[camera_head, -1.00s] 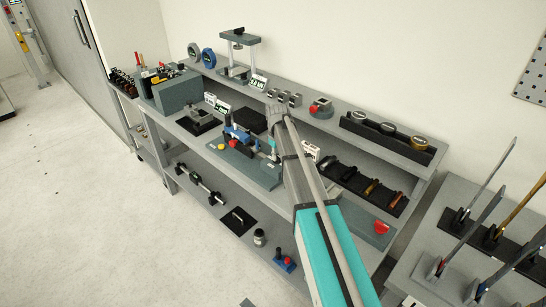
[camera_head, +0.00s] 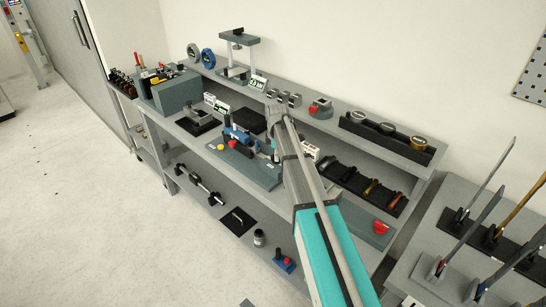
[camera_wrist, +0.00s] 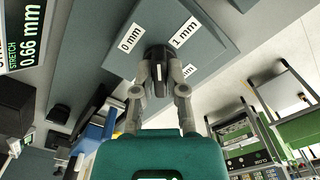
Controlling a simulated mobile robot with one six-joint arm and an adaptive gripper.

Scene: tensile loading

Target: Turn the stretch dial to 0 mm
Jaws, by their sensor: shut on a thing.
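The black stretch dial (camera_wrist: 158,57) shows in the wrist view on a grey plate (camera_wrist: 215,25). Its white "0 mm" label (camera_wrist: 131,38) lies to its upper left and its "1 mm" label (camera_wrist: 185,32) to its upper right. My gripper (camera_wrist: 159,82) has its two fingers closed on either side of the dial. The dark display (camera_wrist: 28,36) at the left edge reads "STRETCH 0.66 mm". In the head view my arm covers the dial and my fingertips. The blue and grey bench rig (camera_head: 242,135) shows just left of the arm.
The grey bench (camera_head: 185,132) carries a grey box (camera_head: 178,92), a press-like stand (camera_head: 238,55) and a black rack with round weights (camera_head: 388,130). A black tray with rods (camera_head: 365,182) lies right of my arm.

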